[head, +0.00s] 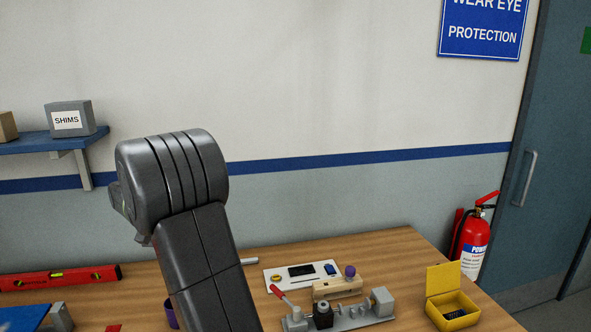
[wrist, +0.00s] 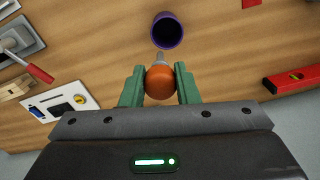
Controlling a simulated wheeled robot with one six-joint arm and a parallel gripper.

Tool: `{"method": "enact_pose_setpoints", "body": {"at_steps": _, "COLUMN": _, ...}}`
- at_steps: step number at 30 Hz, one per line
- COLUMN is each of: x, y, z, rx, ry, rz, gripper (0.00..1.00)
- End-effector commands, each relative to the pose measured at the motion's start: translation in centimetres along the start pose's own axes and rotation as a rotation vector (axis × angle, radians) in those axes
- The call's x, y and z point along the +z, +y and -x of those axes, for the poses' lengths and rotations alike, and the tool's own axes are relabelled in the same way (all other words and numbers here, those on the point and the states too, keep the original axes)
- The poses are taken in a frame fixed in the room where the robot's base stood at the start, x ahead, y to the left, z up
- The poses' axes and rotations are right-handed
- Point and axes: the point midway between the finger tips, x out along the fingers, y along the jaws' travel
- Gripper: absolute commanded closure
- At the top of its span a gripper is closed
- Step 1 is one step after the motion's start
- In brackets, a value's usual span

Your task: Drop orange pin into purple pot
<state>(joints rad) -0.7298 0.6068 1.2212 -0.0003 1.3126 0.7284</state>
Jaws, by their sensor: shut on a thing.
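My gripper (wrist: 160,86) has green fingers and is shut on the orange pin (wrist: 160,82) in the wrist view. The pin shows a round orange head with a grey shank pointing towards the pot. The purple pot (wrist: 168,30) stands on the wooden table just beyond the pin's tip in the wrist view, its dark opening facing the camera. In the head view only a sliver of the purple pot (head: 172,318) shows beside my arm. My arm hides the gripper and pin there.
A toggle clamp fixture (head: 338,312) with a red handle, a white board (head: 302,275) and a yellow box (head: 452,297) lie on the table (head: 215,262). A red level (head: 60,279) lies at the left. A blue shelf (head: 30,142) is on the wall.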

Motion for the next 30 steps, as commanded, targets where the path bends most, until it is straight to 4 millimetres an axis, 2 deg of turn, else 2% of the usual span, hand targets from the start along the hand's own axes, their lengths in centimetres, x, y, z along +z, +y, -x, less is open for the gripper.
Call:
{"method": "enact_pose_setpoints", "body": {"at_steps": 1, "x": 0.0, "y": 0.0, "z": -1.2, "rx": 0.0, "ry": 0.0, "rz": 0.0, "gripper": 0.92}}
{"method": "enact_pose_setpoints", "body": {"at_steps": 6, "x": 0.0, "y": 0.0, "z": -2.5, "rx": 0.0, "ry": 0.0, "rz": 0.0, "gripper": 0.92}}
{"method": "enact_pose_setpoints", "body": {"at_steps": 15, "x": 0.0, "y": 0.0, "z": -2.5, "rx": 0.0, "ry": 0.0, "rz": 0.0, "gripper": 0.92}}
{"method": "enact_pose_setpoints", "body": {"at_steps": 16, "x": 0.0, "y": 0.0, "z": -2.5, "rx": 0.0, "ry": 0.0, "rz": 0.0, "gripper": 0.68}}
{"method": "enact_pose_setpoints", "body": {"at_steps": 19, "x": 0.0, "y": 0.0, "z": -2.5, "rx": 0.0, "ry": 0.0, "rz": 0.0, "gripper": 0.48}}
{"method": "enact_pose_setpoints", "body": {"at_steps": 30, "x": 0.0, "y": 0.0, "z": -2.1, "rx": -0.001, "ry": 0.001, "rz": 0.0, "gripper": 0.47}}
